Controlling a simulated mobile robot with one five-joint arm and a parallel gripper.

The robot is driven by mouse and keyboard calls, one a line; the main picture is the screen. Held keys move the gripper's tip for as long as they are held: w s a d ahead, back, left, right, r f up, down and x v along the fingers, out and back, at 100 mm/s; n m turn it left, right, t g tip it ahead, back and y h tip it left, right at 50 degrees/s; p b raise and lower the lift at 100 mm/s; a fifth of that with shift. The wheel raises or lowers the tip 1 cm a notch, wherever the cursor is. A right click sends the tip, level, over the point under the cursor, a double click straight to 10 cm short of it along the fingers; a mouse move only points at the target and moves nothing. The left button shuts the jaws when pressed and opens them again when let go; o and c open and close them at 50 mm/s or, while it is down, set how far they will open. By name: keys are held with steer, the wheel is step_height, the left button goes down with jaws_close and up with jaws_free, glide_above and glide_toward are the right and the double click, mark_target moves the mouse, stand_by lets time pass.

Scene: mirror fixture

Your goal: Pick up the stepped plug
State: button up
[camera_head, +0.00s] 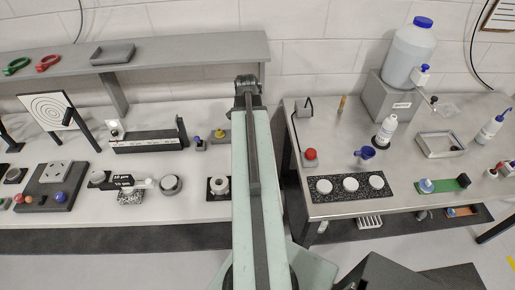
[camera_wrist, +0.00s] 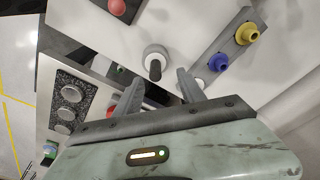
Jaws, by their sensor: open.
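My gripper (camera_wrist: 160,85) is open and empty, with its two grey fingers spread apart. In the head view it shows only as the dark far end of my arm (camera_head: 247,85). A white round piece with a dark stem (camera_wrist: 155,64) lies just beyond the gap between the fingertips in the wrist view, apart from them. In the head view a white stepped-looking cylinder (camera_head: 218,185) stands on a black plate, left of my arm. I cannot tell for sure which of these is the stepped plug. My arm hides part of the white table behind it.
A blue knob (camera_wrist: 218,62) and a yellow knob (camera_wrist: 247,32) sit right of the fingers. A red button (camera_head: 310,153) and a black panel with white pucks (camera_head: 320,199) stand on the steel table (camera_head: 400,170). A grey shelf (camera_head: 190,48) runs along the back left.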

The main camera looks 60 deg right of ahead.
steer(key=shift+s+d+m, duration=0.3)
steer(key=shift+s+d, duration=0.15)
steer(key=shift+s, duration=0.15)
steer(key=f+b, duration=0.8)
steer(key=shift+s+d, duration=0.2)
steer(key=shift+d, duration=0.2)
steer(key=shift+r, duration=0.15)
jaws_close()
